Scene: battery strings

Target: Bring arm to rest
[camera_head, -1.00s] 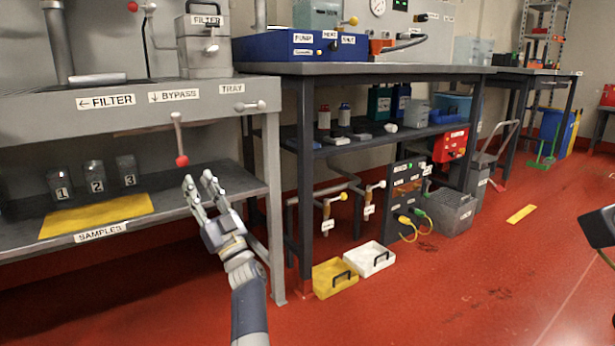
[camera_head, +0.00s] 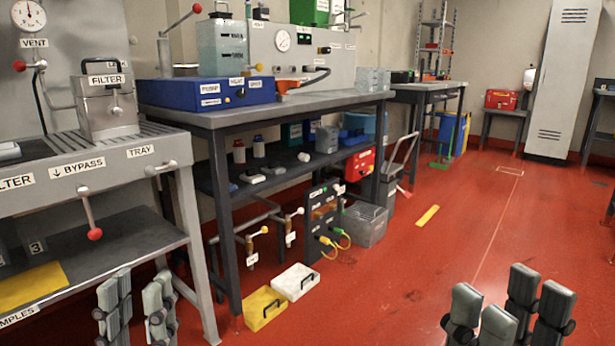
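My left gripper (camera_head: 137,296) is at the bottom left of the head view, in front of the sample bench. Its two grey fingers stand upright and apart, with nothing between them. My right gripper (camera_head: 508,305) is at the bottom right, over the red floor. Its grey fingers point up with a gap between them, and nothing shows in it. Both grippers are cut off by the lower picture edge, so the wrists and most of both arms are hidden.
The sample bench (camera_head: 105,163) stands close behind my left gripper. A dark workbench (camera_head: 330,107) is further back. A yellow tray (camera_head: 263,309) and a white tray (camera_head: 296,281) lie on the floor. The red floor (camera_head: 430,265) is open between the grippers.

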